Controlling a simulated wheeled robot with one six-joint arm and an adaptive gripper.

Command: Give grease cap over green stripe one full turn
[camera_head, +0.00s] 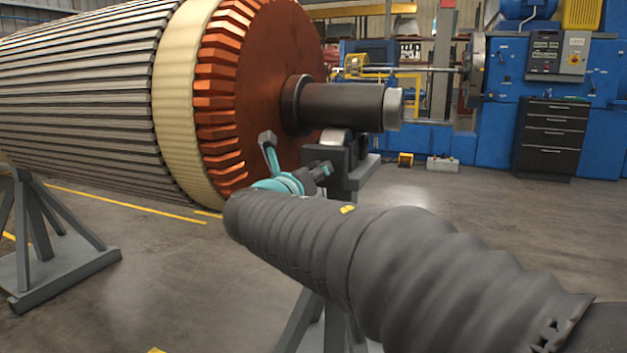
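My gripper (296,158) is in front of the lower right of the rotor's copper-coloured end, beside the shaft support. Its two fingers stand apart, one pointing up at left and one out to the right, with nothing seen between them. My dark sleeved arm reaches to it from the lower right. No grease cap and no green stripe can be made out; the arm and gripper hide part of the support. The grey stand support (352,182) holds the dark rotor shaft (345,107) from below.
The large rotor (80,95) fills the upper left and rests on a grey stand (70,258) at left. A blue machine (495,140) and a black drawer cabinet (551,138) stand at the back right. The floor between them and my arm is clear.

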